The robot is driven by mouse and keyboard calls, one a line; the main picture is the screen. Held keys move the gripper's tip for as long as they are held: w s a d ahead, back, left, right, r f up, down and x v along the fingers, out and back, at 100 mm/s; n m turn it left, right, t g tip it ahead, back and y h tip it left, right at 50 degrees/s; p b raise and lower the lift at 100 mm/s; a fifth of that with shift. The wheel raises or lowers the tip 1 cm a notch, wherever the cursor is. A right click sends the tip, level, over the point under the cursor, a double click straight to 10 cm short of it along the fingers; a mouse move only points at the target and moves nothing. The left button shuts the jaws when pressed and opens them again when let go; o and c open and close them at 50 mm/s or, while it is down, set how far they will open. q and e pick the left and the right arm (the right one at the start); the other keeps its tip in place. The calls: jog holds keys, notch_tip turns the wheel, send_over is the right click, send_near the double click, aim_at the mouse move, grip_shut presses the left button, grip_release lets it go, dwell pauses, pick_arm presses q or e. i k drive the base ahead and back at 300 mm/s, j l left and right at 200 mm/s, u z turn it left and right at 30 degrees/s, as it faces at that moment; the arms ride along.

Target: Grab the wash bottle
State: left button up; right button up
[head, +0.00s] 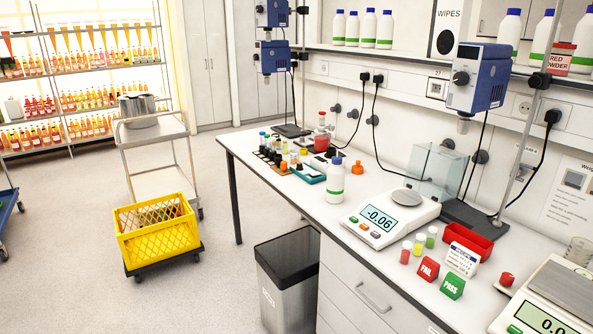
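No bottle with a clear spout or nozzle shows in the head view, so I cannot tell which one is the wash bottle. A white bottle with a blue cap and green band (335,181) stands upright on the white bench (316,207), left of a balance. Similar white bottles (369,28) stand on the wall shelf above, with more at the upper right. A small vessel with a red top (322,132) stands farther back on the bench. Neither of my grippers is in view.
A balance reading -0.06 (380,224) stands mid-bench, with small jars and red and green blocks to its right. Blue stirrers on stands (474,78) rise above the bench. A bin (288,283), a yellow crate (158,236) and a trolley (152,133) stand on the floor.

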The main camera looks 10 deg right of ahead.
aim_at(336, 172)
jog(key=i+u, duration=0.1)
jog(key=i, duration=1.05)
jog(key=i+z, duration=1.25)
